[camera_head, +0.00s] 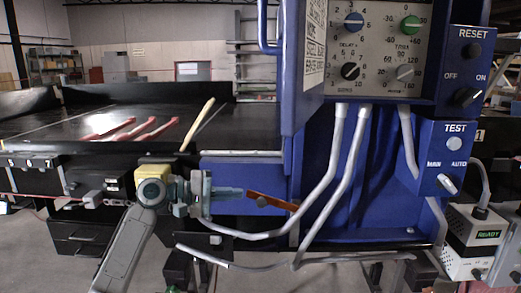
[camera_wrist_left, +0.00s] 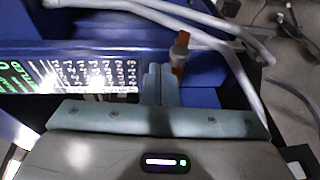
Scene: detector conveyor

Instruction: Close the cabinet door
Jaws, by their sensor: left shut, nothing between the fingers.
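The blue cabinet (camera_head: 372,205) stands in the middle and right of the head view. What looks like its door (camera_head: 302,98) is a blue panel seen steeply from the side, with a white label and a blue handle (camera_head: 268,28) on its left. The control panel beside it is uncovered, so the door looks open. My left gripper (camera_head: 240,193) is shut and empty, pointing right, below the door and near an orange lever (camera_head: 273,201). In the left wrist view its fingers (camera_wrist_left: 160,85) are together, close to the lever's grey knob (camera_wrist_left: 180,52). My right gripper is not in view.
Grey conduits (camera_head: 335,180) curve down across the cabinet front, close to my left gripper. A black conveyor (camera_head: 60,122) with red-handled tools lies at the left. A white box with a READY display (camera_head: 467,240) stands at the lower right.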

